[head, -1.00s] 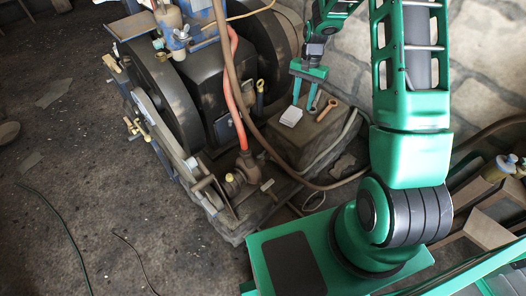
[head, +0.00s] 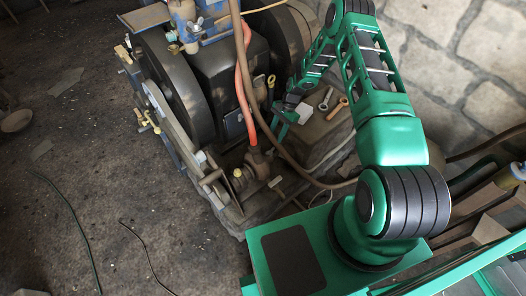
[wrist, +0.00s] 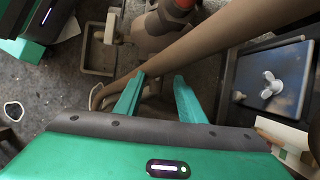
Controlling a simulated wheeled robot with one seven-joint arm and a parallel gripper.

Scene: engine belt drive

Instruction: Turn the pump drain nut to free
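In the head view, a brown pump-like fitting (head: 257,162) sits at the engine's lower front, at the bottom of the orange-red hose. A small yellowish nut-like part (head: 237,173) shows to its left; I cannot tell for sure whether it is the drain nut. My gripper (head: 281,122) is to the upper right of the fitting, apart from it, and partly hidden by my arm. In the wrist view my gripper (wrist: 158,82) is open, with nothing between its two green fingers. A thick brown hose (wrist: 215,42) crosses just beyond the fingertips.
A dark plate with a wing nut (wrist: 271,85) shows at the right of the wrist view. The floor (head: 110,200) at left is mostly clear, with thin cables.

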